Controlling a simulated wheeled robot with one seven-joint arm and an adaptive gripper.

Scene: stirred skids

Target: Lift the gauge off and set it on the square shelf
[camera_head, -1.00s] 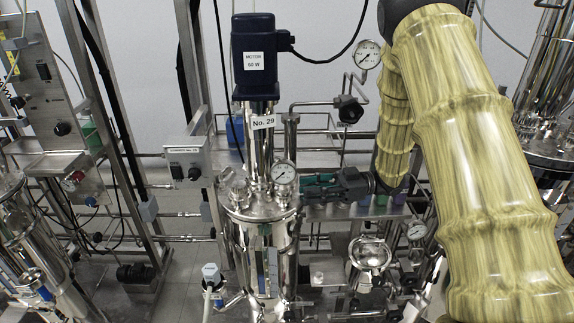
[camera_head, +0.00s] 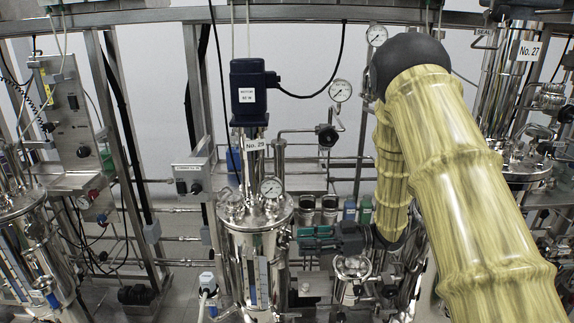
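A round white-faced gauge (camera_head: 271,188) stands on the lid of the steel vessel (camera_head: 236,245) marked No. 29. Other similar gauges show: one on a bent pipe (camera_head: 340,90) and one higher up (camera_head: 376,35). I cannot tell which one the task names. My arm bends down on the right, and its dark gripper (camera_head: 306,240) appears to point left, with teal parts at its end. It is right of the vessel and lower than the lid gauge, apart from that gauge in the picture. Its finger opening is too small to judge. I cannot make out the square shelf with certainty.
A dark blue motor (camera_head: 249,92) stands above the vessel. Pipes, a valve (camera_head: 327,135), and frame posts crowd the space. A second vessel (camera_head: 30,245) is at left.

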